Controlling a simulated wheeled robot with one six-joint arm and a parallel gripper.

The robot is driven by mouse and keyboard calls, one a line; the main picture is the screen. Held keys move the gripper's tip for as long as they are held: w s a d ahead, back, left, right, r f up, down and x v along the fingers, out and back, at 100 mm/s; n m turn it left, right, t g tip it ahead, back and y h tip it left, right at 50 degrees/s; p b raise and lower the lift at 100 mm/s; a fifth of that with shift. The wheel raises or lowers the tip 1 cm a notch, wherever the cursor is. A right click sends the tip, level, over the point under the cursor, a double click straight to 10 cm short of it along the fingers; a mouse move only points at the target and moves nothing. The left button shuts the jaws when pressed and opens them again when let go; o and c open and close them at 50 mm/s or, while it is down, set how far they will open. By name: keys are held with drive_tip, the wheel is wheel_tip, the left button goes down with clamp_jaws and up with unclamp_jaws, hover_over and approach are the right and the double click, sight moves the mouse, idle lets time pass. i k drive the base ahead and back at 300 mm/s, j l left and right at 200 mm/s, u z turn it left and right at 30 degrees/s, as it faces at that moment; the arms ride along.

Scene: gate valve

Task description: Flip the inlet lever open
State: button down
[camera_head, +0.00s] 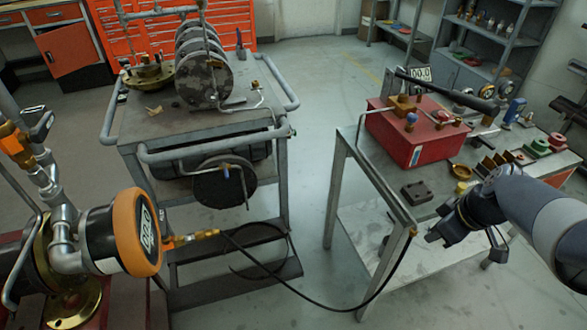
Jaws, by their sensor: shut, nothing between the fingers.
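I cannot tell for certain which part is the inlet lever. A small blue handle (411,120) stands on top of the red pump box (415,150) on the right table. A dark lever-like handle (39,122) sits on the grey pipework (58,205) at the left, above the orange-rimmed gauge (138,232). My gripper (437,238) is at the lower right, shut and empty. It is by the near edge of the right table, below and right of the red box, apart from both handles.
The right table (362,178) carries a long black bar (445,88), a dark block (417,193) and several small parts. A black hose (330,306) hangs between the gauge and this table. A grey cart (130,128) with stacked discs stands left of centre. Open floor lies between them.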

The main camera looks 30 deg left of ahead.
sight(163, 218)
drive_tip(key=i+j+z, duration=0.1)
drive_tip(key=j+z, duration=0.45)
drive_tip(key=j, duration=0.15)
drive_tip(key=j+u, duration=0.2)
drive_tip(key=u, duration=0.15)
drive_tip(key=i+j+u, duration=0.1)
drive_tip(key=u, duration=0.25)
drive_tip(key=i+j+u, duration=0.1)
drive_tip(key=u, duration=0.25)
drive_tip(key=j+u, duration=0.1)
drive_tip(key=u, duration=0.35)
drive_tip(key=i+u, duration=0.15)
drive_tip(key=u, duration=0.35)
drive_tip(key=i+u, duration=0.1)
drive_tip(key=u, duration=0.35)
drive_tip(key=i+u, duration=0.1)
drive_tip(key=u, duration=0.4)
